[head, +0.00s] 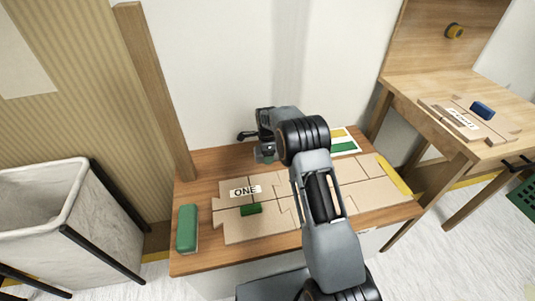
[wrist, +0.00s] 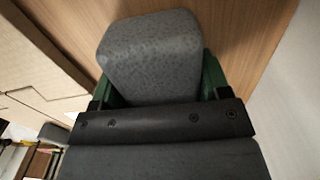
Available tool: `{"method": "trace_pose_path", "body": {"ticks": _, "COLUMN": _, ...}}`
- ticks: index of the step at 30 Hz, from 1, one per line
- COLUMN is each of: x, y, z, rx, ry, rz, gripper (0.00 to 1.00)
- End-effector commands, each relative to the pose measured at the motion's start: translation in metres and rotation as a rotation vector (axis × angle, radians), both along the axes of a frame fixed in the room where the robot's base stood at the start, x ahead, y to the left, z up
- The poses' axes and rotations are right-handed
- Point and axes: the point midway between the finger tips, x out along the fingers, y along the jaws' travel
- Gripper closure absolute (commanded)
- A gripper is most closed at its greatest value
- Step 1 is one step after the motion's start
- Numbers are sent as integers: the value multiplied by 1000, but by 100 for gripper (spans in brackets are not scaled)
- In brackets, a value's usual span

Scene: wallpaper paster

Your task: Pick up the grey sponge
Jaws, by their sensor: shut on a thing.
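The grey sponge (wrist: 152,60) fills the middle of the wrist view, a speckled grey block with rounded edges. My gripper (wrist: 158,88) is shut on it, with a green finger on each side. The wooden table top lies behind the sponge; I cannot tell whether the sponge touches it. In the head view my gripper (head: 265,154) is over the back of the wooden table (head: 205,163), near the wall. A small grey part of the sponge seems to show there, mostly hidden by my wrist.
Cardboard pieces (head: 235,228) cover the table's middle, with a label reading "ONE" and a small green block (head: 251,209). A larger green block (head: 187,228) stands at the left edge. A wooden post (head: 153,90) rises at the back left. A second table (head: 440,95) stands right.

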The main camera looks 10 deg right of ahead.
Motion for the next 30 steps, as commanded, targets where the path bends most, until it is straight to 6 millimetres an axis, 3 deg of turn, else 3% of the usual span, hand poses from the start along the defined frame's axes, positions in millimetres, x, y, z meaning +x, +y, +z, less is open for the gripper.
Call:
{"method": "trace_pose_path", "body": {"ticks": 8, "x": 1, "y": 0, "z": 33, "rx": 0, "ry": -4, "rz": 0, "gripper": 53}}
{"method": "trace_pose_path", "body": {"ticks": 18, "x": -53, "y": 3, "z": 96, "rx": 0, "ry": -2, "rz": 1, "gripper": 53}}
{"method": "trace_pose_path", "body": {"ticks": 30, "x": -116, "y": 5, "z": 120, "rx": 0, "ry": -1, "rz": 0, "gripper": 53}}
